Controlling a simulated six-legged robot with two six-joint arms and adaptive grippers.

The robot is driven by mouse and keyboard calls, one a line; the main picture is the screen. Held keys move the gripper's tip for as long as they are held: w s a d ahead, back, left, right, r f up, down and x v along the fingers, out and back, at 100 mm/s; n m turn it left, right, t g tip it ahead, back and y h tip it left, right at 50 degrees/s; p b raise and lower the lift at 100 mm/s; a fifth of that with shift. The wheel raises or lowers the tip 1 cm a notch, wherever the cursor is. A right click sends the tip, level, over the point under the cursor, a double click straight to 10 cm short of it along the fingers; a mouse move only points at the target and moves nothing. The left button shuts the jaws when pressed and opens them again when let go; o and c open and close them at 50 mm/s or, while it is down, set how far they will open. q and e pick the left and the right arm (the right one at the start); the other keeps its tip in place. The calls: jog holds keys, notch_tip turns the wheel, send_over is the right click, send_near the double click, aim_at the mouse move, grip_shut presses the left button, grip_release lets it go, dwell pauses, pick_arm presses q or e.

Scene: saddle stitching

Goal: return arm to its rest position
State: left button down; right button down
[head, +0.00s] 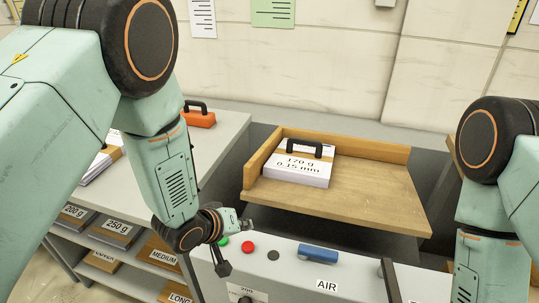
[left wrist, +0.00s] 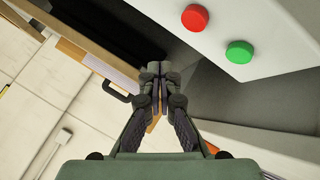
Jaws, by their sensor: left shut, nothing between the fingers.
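My left gripper (head: 240,224) hangs at the end of the left arm, just above the left end of the light control panel (head: 300,262). In the left wrist view its fingers (left wrist: 158,72) are together with nothing between them. A green button (head: 222,241) and a red button (head: 248,247) lie close by on the panel. The red button (left wrist: 195,18) and the green button (left wrist: 239,52) also show in the left wrist view, apart from the fingers. My right arm shows at the right of the head view, but its gripper is out of frame.
Behind the panel is a wooden tray (head: 375,195) with a paper stack (head: 300,168) labelled 170 g under a black handle. A blue bar (head: 319,253) sits on the panel. An orange-red handled object (head: 200,118) stands on the left counter, above shelves with labelled stacks (head: 118,230).

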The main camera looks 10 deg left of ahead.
pick_arm(q)
jog(key=shift+s+a+m, duration=0.1)
jog(key=shift+m, duration=0.5)
jog(key=shift+m+g+y, duration=0.5)
jog(key=shift+m+y, duration=0.2)
jog(key=shift+m, duration=0.2)
jog(key=s+a+f, duration=0.1)
jog(key=s, duration=0.1)
jog(key=s+a+f, duration=0.2)
jog(key=shift+s+f+b, duration=0.15)
jog(key=shift+b, duration=0.2)
jog(key=s+a+f+g+y+b, duration=0.1)
jog(key=s+a+f+g+b, duration=0.1)
jog(key=s+f, duration=0.4)
jog(key=s+a+f+g+y+b, duration=0.1)
jog(key=s+f, duration=0.5)
jog(key=s, duration=0.7)
jog(key=s+a+f+g+b, duration=0.4)
jog(key=s+a+f+b, duration=0.1)
jog(key=s, duration=0.5)
jog(key=shift+a+f+y+b, duration=0.2)
jog(key=shift+f+y+b, duration=0.2)
jog(key=shift+f+b, duration=0.2)
jog(key=shift+s+r, duration=0.1)
